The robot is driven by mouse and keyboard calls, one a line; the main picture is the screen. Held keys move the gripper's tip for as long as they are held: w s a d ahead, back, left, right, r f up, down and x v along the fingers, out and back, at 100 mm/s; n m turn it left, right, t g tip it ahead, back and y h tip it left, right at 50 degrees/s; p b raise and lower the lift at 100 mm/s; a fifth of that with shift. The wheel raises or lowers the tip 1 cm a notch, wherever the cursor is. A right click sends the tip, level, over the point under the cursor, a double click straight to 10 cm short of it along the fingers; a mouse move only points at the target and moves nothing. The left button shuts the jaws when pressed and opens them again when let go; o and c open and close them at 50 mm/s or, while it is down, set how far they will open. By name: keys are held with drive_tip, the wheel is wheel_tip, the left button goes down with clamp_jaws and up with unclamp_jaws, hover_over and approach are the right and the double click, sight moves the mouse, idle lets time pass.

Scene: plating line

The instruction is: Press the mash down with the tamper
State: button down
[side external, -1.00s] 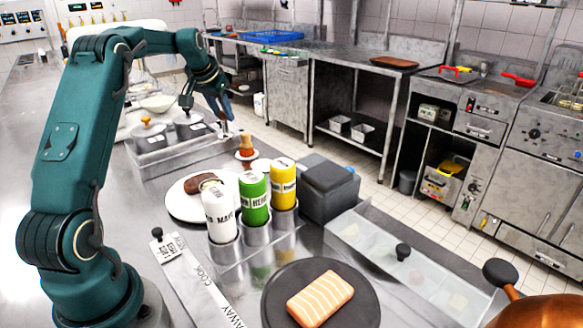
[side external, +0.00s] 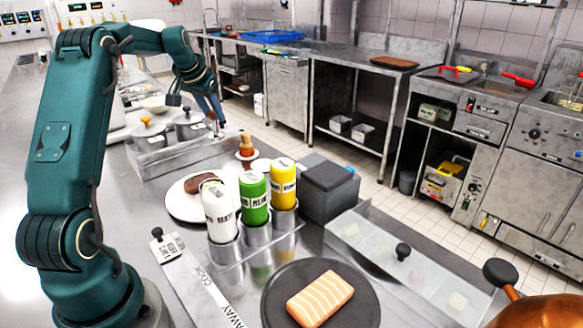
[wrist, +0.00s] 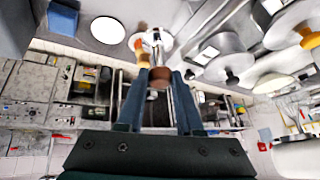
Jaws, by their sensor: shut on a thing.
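My gripper (wrist: 158,86) is shut on the tamper, whose round brown knob (wrist: 158,78) shows between the blue fingers in the wrist view. A narrow metal part shows beyond the knob. In the side view my gripper (side external: 219,121) hangs above the counter, to the left of a small white plate (side external: 261,164).
Steel pans with knobbed lids (side external: 189,131) stand left of my gripper. A larger white plate with brown food (side external: 199,183), a white bottle (side external: 219,211), a green bottle (side external: 254,197) and a yellow bottle (side external: 283,183) stand in front. A dark grey box (side external: 329,191) stands right.

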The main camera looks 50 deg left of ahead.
drive_tip(key=s+d+r, duration=0.2)
drive_tip(key=s+d, duration=0.7)
drive_tip(key=d, duration=0.4)
drive_tip(key=shift+w+a+f, duration=0.1)
drive_tip(key=shift+f, duration=1.35)
drive_tip(key=shift+w+a+f, duration=0.1)
drive_tip(key=shift+f, duration=1.3)
drive_tip(key=shift+f, duration=1.25)
drive_tip(key=shift+r, duration=0.15)
idle(0.4)
drive_tip(key=shift+w+r, duration=0.1)
drive_tip(key=shift+r, duration=3.3)
